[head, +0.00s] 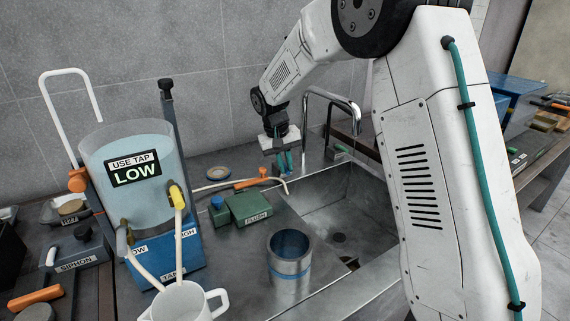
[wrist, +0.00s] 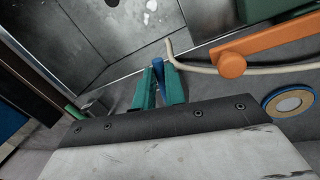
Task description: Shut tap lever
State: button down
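The chrome tap (head: 335,105) arches over the sink at the back wall. A small green-tipped lever (head: 341,148) shows beside its base; a green tip also shows at the left in the wrist view (wrist: 74,112). Its exact position is hard to tell. My gripper (head: 285,168) hangs left of the tap, above the counter by the sink's back left corner.
A green box (head: 248,207), metal cup (head: 290,270) and white mug (head: 180,303) stand left of the sink (head: 335,200). The tank (head: 130,200) reads "USE TAP LOW".

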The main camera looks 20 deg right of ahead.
aim_at(286, 169)
jog(key=d+n, duration=0.1)
jog(key=n, duration=0.2)
jog(key=shift+d+t, duration=0.3)
jog(key=shift+d, duration=0.05)
jog(key=c, duration=1.5)
grip_release()
jog(key=shift+o, duration=0.2)
jog(key=r, duration=0.2)
jog(key=a+r, duration=0.1)
jog(key=r, duration=0.4)
jog(key=shift+s+a+r, duration=0.15)
jog(key=shift+a+r, duration=0.1)
jog(key=shift+r, duration=0.1)
